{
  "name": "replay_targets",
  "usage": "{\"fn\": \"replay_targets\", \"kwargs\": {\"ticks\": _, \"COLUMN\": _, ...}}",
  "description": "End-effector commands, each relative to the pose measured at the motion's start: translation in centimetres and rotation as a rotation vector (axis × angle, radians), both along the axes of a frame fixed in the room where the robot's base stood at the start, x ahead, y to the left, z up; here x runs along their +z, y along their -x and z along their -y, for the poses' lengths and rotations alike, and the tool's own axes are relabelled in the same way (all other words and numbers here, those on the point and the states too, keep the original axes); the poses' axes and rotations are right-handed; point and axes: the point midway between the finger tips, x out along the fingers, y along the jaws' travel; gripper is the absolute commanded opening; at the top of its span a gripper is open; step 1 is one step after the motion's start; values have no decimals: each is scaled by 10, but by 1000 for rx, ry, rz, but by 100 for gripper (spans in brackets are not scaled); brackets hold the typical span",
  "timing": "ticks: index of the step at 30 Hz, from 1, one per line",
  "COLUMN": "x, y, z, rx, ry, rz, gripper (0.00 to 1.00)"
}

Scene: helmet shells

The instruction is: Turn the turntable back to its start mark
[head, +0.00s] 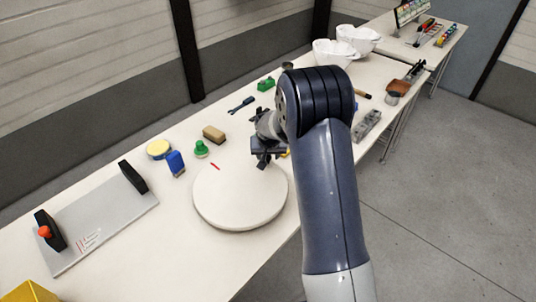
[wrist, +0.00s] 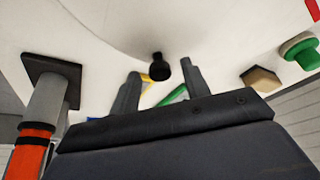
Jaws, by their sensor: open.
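The turntable (head: 238,205) is a round white disc on the bench, with a short red line (head: 215,166) near its far left edge. In the wrist view the turntable (wrist: 100,25) fills the upper part, and a red mark (wrist: 314,10) shows at the top right corner. A small black knob (wrist: 159,66) stands near its rim. My gripper (head: 263,161) is over the far right rim. In the wrist view its two fingers are apart, with the knob appearing between their tips; I cannot tell if they touch it. The gripper hides the knob in the head view.
A green knobbed piece (head: 201,149), a tan block (head: 214,133), a blue piece (head: 175,163) and a yellow disc (head: 159,149) lie beyond the turntable. A grey board with black ends (head: 100,222) lies left. White shells (head: 333,53) stand at the back.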

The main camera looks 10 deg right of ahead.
Motion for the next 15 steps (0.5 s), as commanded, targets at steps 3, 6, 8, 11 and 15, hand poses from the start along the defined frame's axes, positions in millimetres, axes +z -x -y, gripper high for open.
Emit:
{"fn": "replay_targets", "kwargs": {"ticks": 3, "x": 0, "y": 0, "z": 0, "rx": 0, "ry": 0, "rz": 0, "gripper": 40}}
{"fn": "replay_targets", "kwargs": {"ticks": 6, "x": 0, "y": 0, "z": 0, "rx": 0, "ry": 0, "rz": 0, "gripper": 32}}
{"fn": "replay_targets", "kwargs": {"ticks": 8, "x": 0, "y": 0, "z": 0, "rx": 0, "ry": 0, "rz": 0, "gripper": 27}}
{"fn": "replay_targets", "kwargs": {"ticks": 11, "x": 0, "y": 0, "z": 0, "rx": 0, "ry": 0, "rz": 0, "gripper": 19}}
{"fn": "replay_targets", "kwargs": {"ticks": 15, "x": 0, "y": 0, "z": 0, "rx": 0, "ry": 0, "rz": 0, "gripper": 8}}
